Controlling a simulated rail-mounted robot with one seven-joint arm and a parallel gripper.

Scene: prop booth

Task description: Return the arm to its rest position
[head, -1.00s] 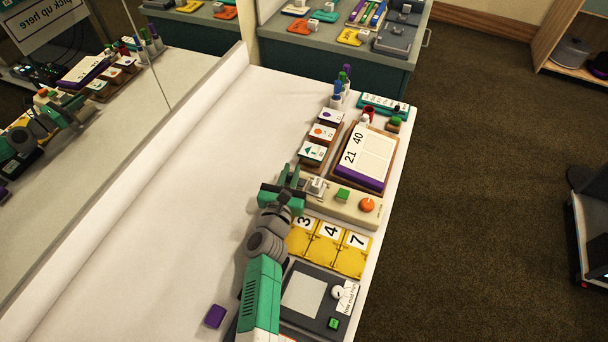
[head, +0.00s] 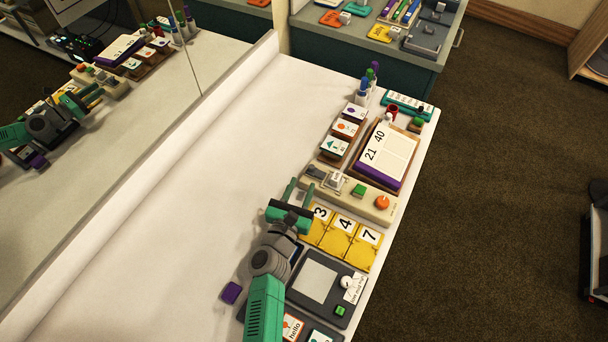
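My arm reaches up from the bottom of the head view, over the right part of the white counter (head: 180,230). My gripper (head: 299,190) has green fingers with a gap between them. It looks open, and I see nothing between the fingers. In the picture it lies left of the beige panel (head: 350,200) and at the upper left of the yellow number cards (head: 341,235). I cannot tell its height over the counter. My forearm hides part of the counter and the left edge of the grey device (head: 318,283).
The beige panel carries a green button (head: 359,190) and an orange knob (head: 382,202). A purple-edged board (head: 387,155), small cards (head: 346,128) and upright markers (head: 368,82) stand beyond. A purple block (head: 231,293) lies left of my arm. A mirror (head: 90,120) borders the left; the counter's middle is clear.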

